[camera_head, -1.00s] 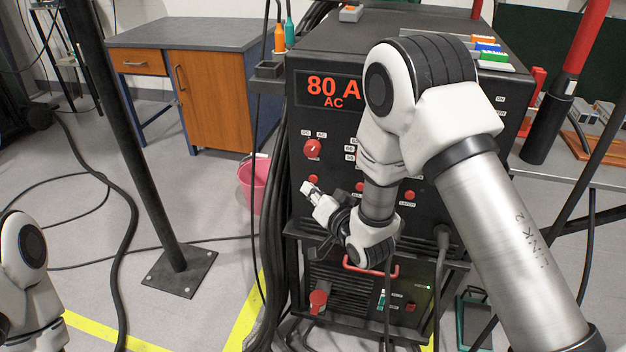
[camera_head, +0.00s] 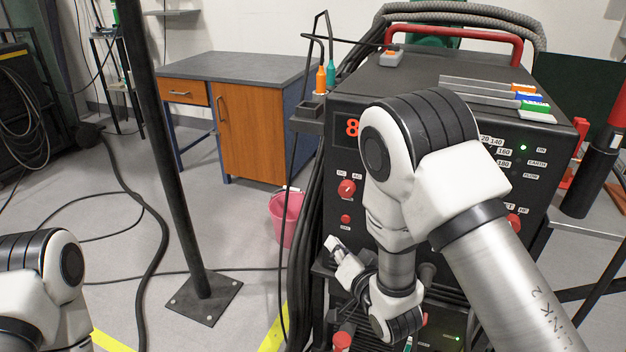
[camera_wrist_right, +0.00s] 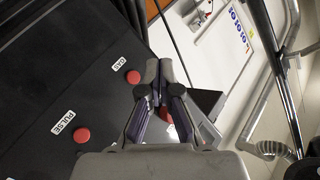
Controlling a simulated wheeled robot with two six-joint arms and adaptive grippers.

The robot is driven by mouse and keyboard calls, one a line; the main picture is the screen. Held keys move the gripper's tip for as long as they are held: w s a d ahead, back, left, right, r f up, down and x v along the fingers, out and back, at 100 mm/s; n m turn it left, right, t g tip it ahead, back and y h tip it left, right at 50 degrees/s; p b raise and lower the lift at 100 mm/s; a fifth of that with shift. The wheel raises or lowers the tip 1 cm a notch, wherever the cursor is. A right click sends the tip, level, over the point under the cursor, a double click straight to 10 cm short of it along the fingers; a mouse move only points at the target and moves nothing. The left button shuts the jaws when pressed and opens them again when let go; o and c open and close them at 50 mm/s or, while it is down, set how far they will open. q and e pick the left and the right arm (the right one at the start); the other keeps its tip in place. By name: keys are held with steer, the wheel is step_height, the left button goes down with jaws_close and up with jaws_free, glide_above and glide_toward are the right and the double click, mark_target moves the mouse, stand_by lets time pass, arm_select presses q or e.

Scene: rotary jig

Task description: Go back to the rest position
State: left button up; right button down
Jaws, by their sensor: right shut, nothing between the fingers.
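My right gripper (camera_head: 336,244) is in front of the black welding machine (camera_head: 340,120), just below a red button (camera_head: 346,219) on its left side in the head view. In the right wrist view the gripper (camera_wrist_right: 160,66) has its fingers together with nothing held. Red buttons labelled GAS (camera_wrist_right: 133,77) and PULSE (camera_wrist_right: 82,135) show on a black panel to its left there. I cannot tell the exact gap to the panel. My left arm shows only at the lower left edge of the head view; its gripper is out of view.
A pink bucket (camera_head: 286,218) stands left of the machine. A black post (camera_head: 165,150) rises from a floor plate, with cables (camera_head: 160,240) on the floor around it. A desk (camera_head: 250,130) stands behind.

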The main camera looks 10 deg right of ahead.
steer(key=s+d+f+g+h, duration=0.1)
steer(key=s+d+f+g, duration=0.25)
steer(key=s+f, duration=0.5)
steer(key=s+d+f+g+h, duration=0.15)
steer(key=s+f+g, duration=0.25)
steer(key=s+f, duration=0.4)
steer(key=s+d+f+g+h, duration=0.1)
steer(key=s+d+f+g, duration=0.25)
steer(key=s+f, duration=0.45)
steer(key=s+f+n+g+p, duration=0.1)
steer(key=s+f+n+g, duration=0.1)
steer(key=s+n+g, duration=0.5)
step_height(320, 180, up, 17)
steer(key=s+m+t+p, duration=0.1)
steer(key=m+t+p, duration=0.1)
steer(key=p, duration=1.5)
steer(key=shift+s+a, duration=0.2)
steer(key=shift+s, duration=0.1)
steer(key=shift+r, duration=0.1)
